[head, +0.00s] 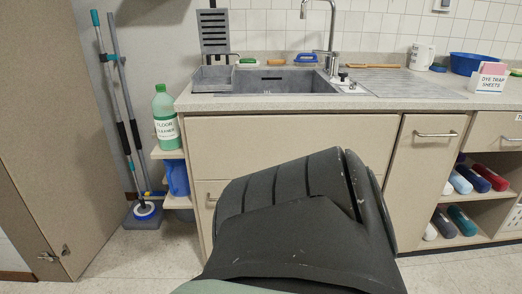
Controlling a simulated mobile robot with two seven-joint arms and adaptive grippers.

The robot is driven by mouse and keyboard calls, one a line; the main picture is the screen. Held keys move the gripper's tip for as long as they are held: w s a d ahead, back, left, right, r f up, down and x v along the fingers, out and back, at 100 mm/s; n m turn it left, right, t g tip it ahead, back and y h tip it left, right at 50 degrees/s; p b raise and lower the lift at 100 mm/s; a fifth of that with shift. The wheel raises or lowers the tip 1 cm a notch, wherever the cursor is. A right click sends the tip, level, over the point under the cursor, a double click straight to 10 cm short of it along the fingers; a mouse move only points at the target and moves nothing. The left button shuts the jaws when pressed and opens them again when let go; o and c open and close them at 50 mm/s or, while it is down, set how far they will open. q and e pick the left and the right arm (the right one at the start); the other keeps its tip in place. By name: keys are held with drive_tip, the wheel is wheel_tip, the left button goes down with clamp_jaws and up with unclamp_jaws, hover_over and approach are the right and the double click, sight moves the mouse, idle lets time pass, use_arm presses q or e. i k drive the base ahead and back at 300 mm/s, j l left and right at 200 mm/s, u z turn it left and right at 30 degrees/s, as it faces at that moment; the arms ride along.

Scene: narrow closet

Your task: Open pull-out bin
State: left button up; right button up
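No front is marked as the pull-out bin. A tall narrow cabinet front (420,180) right of the sink cabinet has a horizontal metal bar handle (436,134) near its top. It looks shut, flush with its neighbours. Neither of my grippers is in view.
Right of the narrow front, an open shelf (478,238) holds several coloured rolls; a drawer (500,130) is above. At left, a cleaner bottle (166,118) stands on a side shelf, beside a floor mop (145,211) and a brown door (60,130). Some floor shows at lower right.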

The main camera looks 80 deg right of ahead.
sight(425, 145)
drive_tip(key=z, duration=3.6)
